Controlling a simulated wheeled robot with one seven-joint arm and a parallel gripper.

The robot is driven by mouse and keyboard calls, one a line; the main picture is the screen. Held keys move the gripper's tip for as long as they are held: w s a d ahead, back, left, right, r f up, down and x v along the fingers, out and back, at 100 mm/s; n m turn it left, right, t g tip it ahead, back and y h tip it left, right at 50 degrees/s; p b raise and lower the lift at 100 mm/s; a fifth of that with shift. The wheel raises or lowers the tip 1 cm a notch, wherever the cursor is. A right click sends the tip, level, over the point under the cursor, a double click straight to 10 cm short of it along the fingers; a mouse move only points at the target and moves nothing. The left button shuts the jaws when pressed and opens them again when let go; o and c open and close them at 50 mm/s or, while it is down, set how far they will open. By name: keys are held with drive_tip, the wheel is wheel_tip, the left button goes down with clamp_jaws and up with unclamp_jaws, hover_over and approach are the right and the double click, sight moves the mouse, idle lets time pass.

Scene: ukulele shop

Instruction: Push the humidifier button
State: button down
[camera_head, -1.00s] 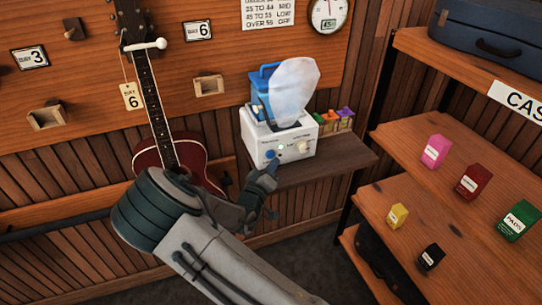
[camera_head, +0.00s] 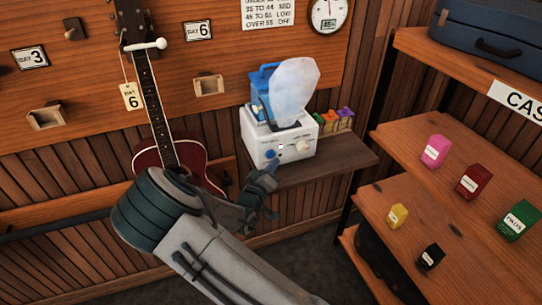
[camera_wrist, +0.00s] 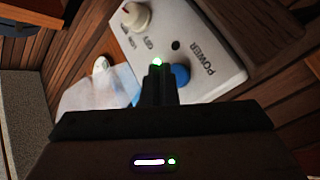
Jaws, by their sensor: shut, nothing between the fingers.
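The humidifier (camera_head: 306,132) stands on a small wooden shelf, with a white base, a blue tank (camera_head: 262,82) and a pale plume above it. Its front carries a blue round button (camera_head: 269,154) and a cream knob (camera_head: 304,147). In the wrist view, the blue button (camera_wrist: 181,74) sits by the word POWER, partly hidden by my gripper. My gripper (camera_wrist: 158,78) is shut and empty, its tips over the button's left edge. Contact cannot be told. A green light shows at the tips. In the head view, my gripper (camera_head: 268,176) is just below the humidifier's front.
The shelf (camera_head: 330,163) has several small coloured packets (camera_head: 335,120) behind the humidifier. Wooden shelves (camera_head: 450,210) with small boxes and a blue case (camera_head: 495,30) stand at the right.

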idle(0.3)
drive_tip(key=shift+w+a, duration=0.1)
drive_tip(key=shift+w, duration=0.35)
drive_tip(key=shift+w+a+b, duration=0.15)
drive_tip(key=shift+w+b, duration=0.15)
drive_tip(key=shift+w, duration=0.15)
idle(0.6)
drive_tip(key=shift+s, duration=0.15)
drive_tip(key=shift+s+d, duration=0.3)
drive_tip(key=shift+s, duration=0.45)
drive_tip(key=shift+s, duration=0.1)
drive_tip(key=s, duration=0.1)
drive_tip(key=s+d, duration=0.1)
drive_tip(key=s, duration=0.1)
drive_tip(key=s+d, duration=0.1)
drive_tip(key=s, duration=0.1)
drive_tip(key=shift+s, duration=0.25)
